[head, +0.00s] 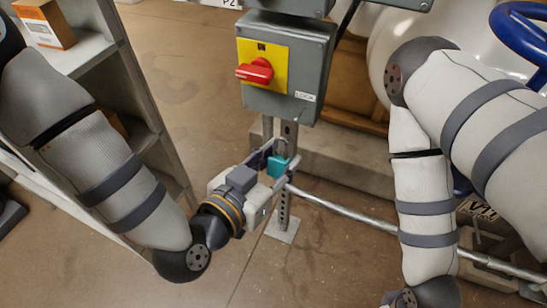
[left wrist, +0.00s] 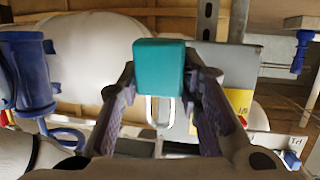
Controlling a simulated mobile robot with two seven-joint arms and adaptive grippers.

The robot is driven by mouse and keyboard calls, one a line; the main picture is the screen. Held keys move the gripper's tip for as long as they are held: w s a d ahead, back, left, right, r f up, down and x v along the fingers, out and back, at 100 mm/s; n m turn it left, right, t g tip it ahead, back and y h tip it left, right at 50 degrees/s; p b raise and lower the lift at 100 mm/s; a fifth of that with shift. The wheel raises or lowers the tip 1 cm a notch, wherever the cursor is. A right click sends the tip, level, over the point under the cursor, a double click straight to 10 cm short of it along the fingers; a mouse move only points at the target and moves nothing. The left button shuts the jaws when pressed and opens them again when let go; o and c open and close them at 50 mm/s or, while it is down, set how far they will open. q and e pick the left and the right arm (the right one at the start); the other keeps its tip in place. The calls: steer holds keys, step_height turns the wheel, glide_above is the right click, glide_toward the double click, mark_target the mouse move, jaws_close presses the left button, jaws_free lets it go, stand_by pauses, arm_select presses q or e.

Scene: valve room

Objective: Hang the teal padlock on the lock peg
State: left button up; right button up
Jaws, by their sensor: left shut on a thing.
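The teal padlock (head: 276,167) is between the fingers of my left gripper (head: 278,160), which is shut on it. In the left wrist view the teal body (left wrist: 159,66) sits between both fingertips, with the pale metal shackle (left wrist: 160,110) extending down in the picture. In the head view the padlock is below the grey switch box, in front of its post, apart from the box. The box's label (head: 305,97) appears to read LOCK. I cannot make out the lock peg clearly. My right arm shows at the right, but its gripper is out of frame.
The grey switch box (head: 310,52) has a yellow plate (head: 262,58) and red rotary handle (head: 255,71). A perforated post (head: 284,208) stands beneath it. A metal pipe (head: 335,208) runs low to the right. Shelving (head: 85,50) is at the left; a blue handwheel (head: 515,35) is upper right.

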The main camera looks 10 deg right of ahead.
arm_select(q)
steer(key=w+d, duration=0.1)
steer(key=w+b, duration=0.1)
steer(key=w+d, duration=0.1)
steer(key=w, duration=0.1)
steer(key=shift+d+f, duration=0.15)
steer(key=shift+d, duration=0.2)
arm_select(e)
steer(key=shift+s+f+g, duration=0.4)
steer(key=shift+s+f, duration=0.65)
arm_select(q)
steer(key=shift+w+d, duration=0.2)
steer(key=shift+w, duration=0.05)
arm_select(e)
steer(key=shift+w+r, duration=0.1)
steer(key=shift+w+r, duration=0.1)
steer(key=shift+r, duration=0.05)
arm_select(q)
steer(key=shift+w+f, duration=0.1)
steer(key=shift+w+d, duration=0.45)
steer(key=shift+w, duration=0.15)
steer(key=shift+w+d, duration=0.1)
steer(key=shift+w+d+f, duration=0.1)
steer(key=shift+w+d, duration=0.2)
steer(key=shift+w, duration=0.2)
arm_select(e)
steer(key=shift+s+f, duration=0.2)
steer(key=shift+f, duration=0.05)
